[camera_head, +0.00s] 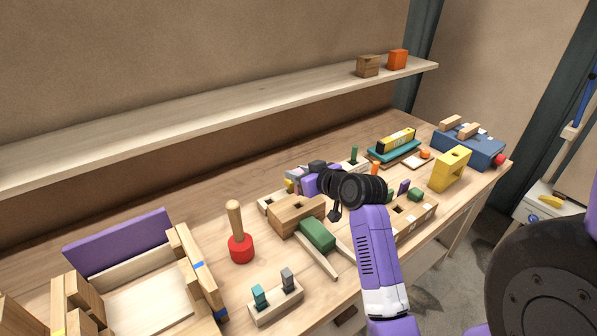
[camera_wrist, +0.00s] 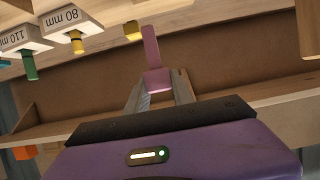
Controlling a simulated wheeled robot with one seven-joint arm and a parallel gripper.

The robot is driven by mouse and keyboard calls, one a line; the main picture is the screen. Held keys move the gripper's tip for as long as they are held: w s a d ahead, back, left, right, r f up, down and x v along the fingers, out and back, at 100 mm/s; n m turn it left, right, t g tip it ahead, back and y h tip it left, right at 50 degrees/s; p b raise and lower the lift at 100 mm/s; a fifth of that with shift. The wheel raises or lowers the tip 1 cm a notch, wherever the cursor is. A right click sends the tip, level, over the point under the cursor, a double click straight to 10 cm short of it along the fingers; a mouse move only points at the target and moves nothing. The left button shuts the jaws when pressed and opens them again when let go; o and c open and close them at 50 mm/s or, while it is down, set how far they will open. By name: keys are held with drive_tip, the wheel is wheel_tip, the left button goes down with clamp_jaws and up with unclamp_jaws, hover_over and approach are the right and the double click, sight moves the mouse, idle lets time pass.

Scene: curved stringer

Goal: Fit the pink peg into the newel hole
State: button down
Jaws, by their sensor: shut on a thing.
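My gripper (camera_wrist: 159,80) is shut on a pink peg (camera_wrist: 151,50), which sticks out beyond the fingertips in the wrist view. In the head view my gripper (camera_head: 302,180) is over the middle of the bench, partly hidden by my black wrist. The peg cannot be made out clearly there. A wooden block (camera_head: 284,219) with a dark square hole in its top stands just below my gripper in the picture. Another wooden block with a dark hole (camera_head: 416,217) stands right of my arm. I cannot tell which hole is the newel's. The peg appears in no hole.
A red mallet (camera_head: 240,247), a green-and-wood tool (camera_head: 318,235) and a small peg rack (camera_head: 275,306) stand in front. Blocks labelled 80 mm (camera_wrist: 64,18) and 110 mm (camera_wrist: 20,37) show in the wrist view. A yellow block (camera_head: 449,170) and blue toolbox (camera_head: 468,150) are right.

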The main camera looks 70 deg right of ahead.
drive_tip(key=shift+f+b, duration=0.8)
drive_tip(key=shift+f, duration=0.7)
drive_tip(key=shift+f+b, duration=1.4)
drive_tip(key=shift+f, duration=0.85)
idle(0.8)
drive_tip(key=c, duration=1)
unclamp_jaws()
drive_tip(key=shift+s, duration=0.1)
drive_tip(key=v, duration=0.7)
drive_tip(key=shift+s+a+r+b, duration=0.2)
drive_tip(key=shift+s+b, duration=0.05)
drive_tip(key=shift+b, duration=0.15)
drive_tip(key=shift+r, duration=0.1)
